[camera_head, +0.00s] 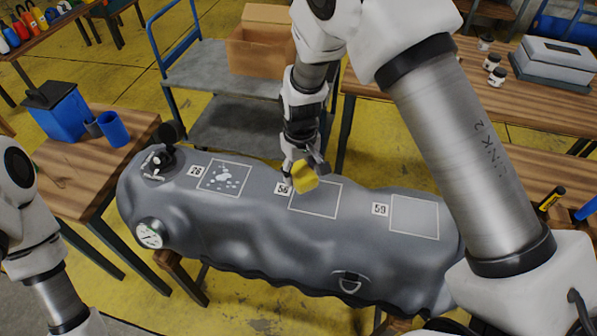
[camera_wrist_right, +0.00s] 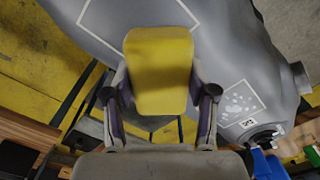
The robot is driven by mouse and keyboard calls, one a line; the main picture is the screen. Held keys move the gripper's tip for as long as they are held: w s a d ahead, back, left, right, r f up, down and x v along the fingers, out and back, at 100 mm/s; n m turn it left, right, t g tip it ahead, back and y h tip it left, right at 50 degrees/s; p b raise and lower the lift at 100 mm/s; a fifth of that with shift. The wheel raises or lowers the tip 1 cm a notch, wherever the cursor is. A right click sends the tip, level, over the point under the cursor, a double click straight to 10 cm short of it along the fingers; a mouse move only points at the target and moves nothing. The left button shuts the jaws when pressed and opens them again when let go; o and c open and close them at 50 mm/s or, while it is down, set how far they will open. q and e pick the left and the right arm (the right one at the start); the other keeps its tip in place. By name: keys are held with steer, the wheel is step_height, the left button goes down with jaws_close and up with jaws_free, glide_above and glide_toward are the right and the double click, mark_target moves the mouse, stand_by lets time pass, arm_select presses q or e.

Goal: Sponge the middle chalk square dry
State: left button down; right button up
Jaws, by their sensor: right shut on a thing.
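The long grey inflatable tube (camera_head: 270,235) carries three chalk squares in a row. The middle chalk square (camera_head: 320,200) is partly covered at its upper left by a yellow sponge (camera_head: 304,178); its visible part shows no drops. My right gripper (camera_head: 303,166) is shut on the sponge and holds it at this square's upper-left corner. I cannot tell whether sponge and tube touch. In the right wrist view the sponge (camera_wrist_right: 160,72) sits between the fingers, with chalk lines behind it. My left gripper is out of view.
The left square (camera_head: 223,178) holds white droplets; the right square (camera_head: 414,217) looks bare. A pressure gauge (camera_head: 149,234) and a black valve (camera_head: 160,160) sit at the tube's left end. A cart (camera_head: 205,85) with a cardboard box (camera_head: 258,52) stands behind.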

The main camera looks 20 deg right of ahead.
step_height(320, 180, up, 2)
steer(key=shift+w+p, duration=0.1)
steer(key=shift+p, duration=0.5)
steer(key=shift+r, duration=0.35)
steer(key=shift+f, duration=0.1)
